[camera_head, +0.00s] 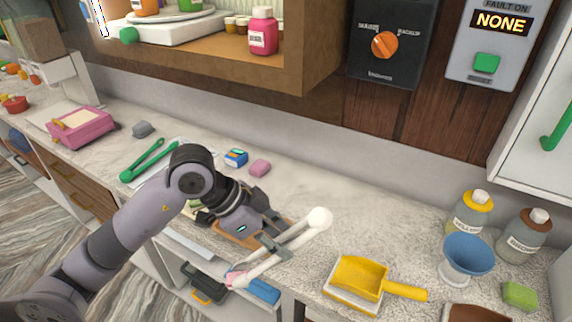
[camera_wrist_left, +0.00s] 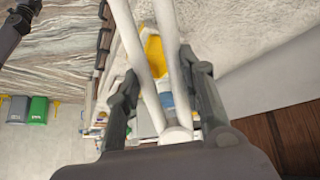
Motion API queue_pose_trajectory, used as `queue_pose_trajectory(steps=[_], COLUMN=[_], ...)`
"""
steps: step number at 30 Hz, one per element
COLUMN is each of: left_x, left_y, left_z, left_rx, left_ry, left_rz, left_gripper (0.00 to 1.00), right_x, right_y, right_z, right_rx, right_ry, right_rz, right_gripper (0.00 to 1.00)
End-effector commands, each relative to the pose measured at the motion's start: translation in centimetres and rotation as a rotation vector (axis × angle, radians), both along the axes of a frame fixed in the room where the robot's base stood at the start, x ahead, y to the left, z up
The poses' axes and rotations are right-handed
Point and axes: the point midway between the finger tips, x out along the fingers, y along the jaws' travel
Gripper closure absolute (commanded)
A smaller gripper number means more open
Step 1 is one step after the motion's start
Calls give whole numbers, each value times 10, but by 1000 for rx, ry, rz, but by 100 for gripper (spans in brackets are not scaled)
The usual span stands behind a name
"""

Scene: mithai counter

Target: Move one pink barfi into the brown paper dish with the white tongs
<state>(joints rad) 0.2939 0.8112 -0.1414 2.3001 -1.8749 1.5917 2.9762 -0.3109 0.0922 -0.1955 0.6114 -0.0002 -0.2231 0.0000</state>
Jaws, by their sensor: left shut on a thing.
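My left gripper (camera_head: 262,238) is shut on the white tongs (camera_head: 300,232), which also show in the left wrist view (camera_wrist_left: 139,45). The tongs' rounded white end (camera_head: 319,217) points right, and their two arms run down-left in the head view. A small pink piece (camera_head: 236,276) shows at the lower-left end of the tongs; I cannot tell if it is gripped between the tips. A brown item (camera_head: 472,312), cut off at the bottom edge, may be the paper dish. My right gripper is not in view.
The counter behind the white tongs is clear.

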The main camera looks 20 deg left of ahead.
Motion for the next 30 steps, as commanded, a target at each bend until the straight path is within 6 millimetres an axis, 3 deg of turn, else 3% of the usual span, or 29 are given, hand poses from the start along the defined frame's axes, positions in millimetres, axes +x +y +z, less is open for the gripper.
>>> queue_pose_trajectory(steps=[5,9,18,24,30], left_x=[25,58,115,129,131], left_y=[7,17,36,43,44], left_z=[22,42,66,68,66], left_rx=[1,3,0,-1,-1], left_ry=[8,16,10,1,-1], left_rz=[-47,-132,-312,-369,-381], left_gripper=[100,100,100,100,100], right_x=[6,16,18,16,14], right_y=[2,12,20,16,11], right_z=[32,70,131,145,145], right_rx=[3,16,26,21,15], right_ry=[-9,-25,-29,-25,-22], right_rz=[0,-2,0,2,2], right_gripper=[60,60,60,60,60])
